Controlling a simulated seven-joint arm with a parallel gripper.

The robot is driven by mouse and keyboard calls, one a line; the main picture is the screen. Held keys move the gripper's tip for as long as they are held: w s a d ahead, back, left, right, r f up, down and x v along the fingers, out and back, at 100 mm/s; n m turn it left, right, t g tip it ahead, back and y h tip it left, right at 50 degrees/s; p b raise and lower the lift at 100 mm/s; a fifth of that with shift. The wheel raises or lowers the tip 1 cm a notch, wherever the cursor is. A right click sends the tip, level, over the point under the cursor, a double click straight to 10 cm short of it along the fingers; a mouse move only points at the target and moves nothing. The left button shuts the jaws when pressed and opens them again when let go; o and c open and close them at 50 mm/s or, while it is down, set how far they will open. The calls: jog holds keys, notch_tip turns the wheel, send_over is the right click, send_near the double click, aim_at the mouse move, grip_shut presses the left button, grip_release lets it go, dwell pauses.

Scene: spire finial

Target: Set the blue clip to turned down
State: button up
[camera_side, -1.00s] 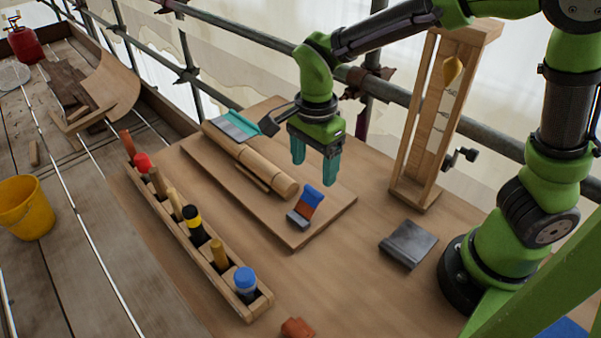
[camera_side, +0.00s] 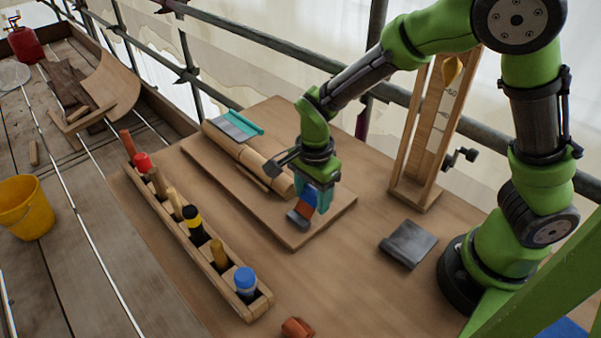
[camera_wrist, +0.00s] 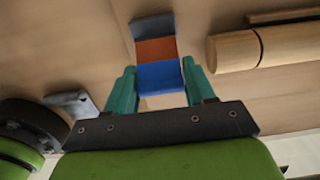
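The blue clip (camera_side: 307,199) is near the front right end of the wooden board (camera_side: 283,232), with its blue flap raised, an orange-red middle and a grey foot on the board. In the wrist view the blue clip (camera_wrist: 160,76) lies between my fingers, blue part nearest, then orange, then grey. My gripper (camera_side: 313,196) is down over the raised blue flap. In the wrist view my gripper (camera_wrist: 160,84) has one teal finger close along each side of the flap. I cannot tell whether the fingers press on it.
A bamboo-like roll (camera_side: 240,156) lies along the board, with a teal-and-grey clip (camera_side: 238,125) at its far end. A tool rack (camera_side: 240,295) stands in front. A grey piece (camera_side: 407,244) lies right, near a wooden upright frame (camera_side: 430,190).

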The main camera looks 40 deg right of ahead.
jog(key=c, duration=0.6)
jog(key=shift+d+f+y, duration=0.3)
jog(key=shift+y, duration=0.4)
jog(key=shift+d+f+y, duration=0.25)
jog(key=shift+y, duration=0.45)
jog(key=shift+d+f+y, duration=0.15)
jog(key=shift+f+y, duration=0.15)
jog(key=shift+y, duration=0.7)
jog(key=o, duration=1)
jog(key=shift+o, duration=0.2)
jog(key=shift+r, duration=0.1)
jog(key=v, duration=1.6)
jog(key=shift+r, duration=0.35)
